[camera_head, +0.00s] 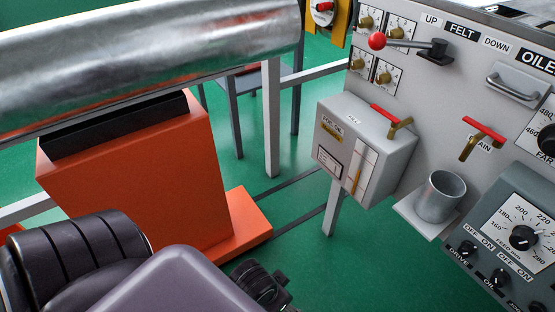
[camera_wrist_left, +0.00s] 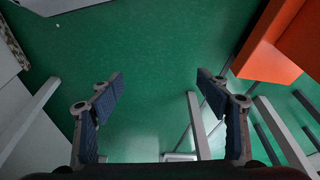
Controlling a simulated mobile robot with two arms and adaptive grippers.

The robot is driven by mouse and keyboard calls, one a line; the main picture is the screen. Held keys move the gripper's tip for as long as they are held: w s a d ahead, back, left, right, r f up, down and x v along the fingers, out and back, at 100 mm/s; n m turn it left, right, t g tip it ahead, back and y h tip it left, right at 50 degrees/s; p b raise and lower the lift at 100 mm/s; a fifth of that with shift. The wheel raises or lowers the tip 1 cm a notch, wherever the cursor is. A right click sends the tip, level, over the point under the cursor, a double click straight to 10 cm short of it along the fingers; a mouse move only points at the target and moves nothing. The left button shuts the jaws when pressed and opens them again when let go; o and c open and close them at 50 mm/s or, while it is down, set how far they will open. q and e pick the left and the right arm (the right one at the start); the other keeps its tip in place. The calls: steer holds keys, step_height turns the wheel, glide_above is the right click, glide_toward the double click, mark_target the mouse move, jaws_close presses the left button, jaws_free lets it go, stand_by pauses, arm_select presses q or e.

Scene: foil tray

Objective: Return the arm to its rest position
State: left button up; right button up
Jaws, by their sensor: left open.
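My left arm (camera_head: 150,285) enters the head view at the bottom left, with dark segmented and grey-purple links. Part of my left gripper (camera_head: 262,285) shows as a dark shape beyond the arm link, low over the green floor; the rest of it is hidden. In the left wrist view the left gripper (camera_wrist_left: 160,78) is open, its two blue-padded fingers wide apart with nothing between them but green floor. My right gripper is in neither view.
An orange machine base (camera_head: 140,185) and a large metal roller (camera_head: 150,60) stand close on the left. A grey box with a red lever (camera_head: 362,150), a metal cup (camera_head: 440,197) and a control panel (camera_head: 475,100) are at right. Green floor (camera_head: 325,275) lies between.

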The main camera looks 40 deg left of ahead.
arm_select(q)
steer(key=shift+s+a+f+m, duration=0.2)
steer(key=shift+s+a+m, duration=0.2)
steer(key=shift+s, duration=0.1)
steer(key=s+f+g+p, duration=0.1)
steer(key=s+f+p, duration=0.4)
steer(key=f+p, duration=0.5)
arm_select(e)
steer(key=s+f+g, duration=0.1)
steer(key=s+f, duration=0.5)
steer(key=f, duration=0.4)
arm_select(q)
steer(key=s+a+f+p, duration=0.1)
steer(key=s+p, duration=0.4)
steer(key=s, duration=0.2)
steer(key=s+a+f+g+p, duration=0.1)
steer(key=s+a+f+p, duration=0.1)
steer(key=s+p, duration=0.3)
steer(key=shift+s+y, duration=0.3)
steer(key=shift+s, duration=1.5)
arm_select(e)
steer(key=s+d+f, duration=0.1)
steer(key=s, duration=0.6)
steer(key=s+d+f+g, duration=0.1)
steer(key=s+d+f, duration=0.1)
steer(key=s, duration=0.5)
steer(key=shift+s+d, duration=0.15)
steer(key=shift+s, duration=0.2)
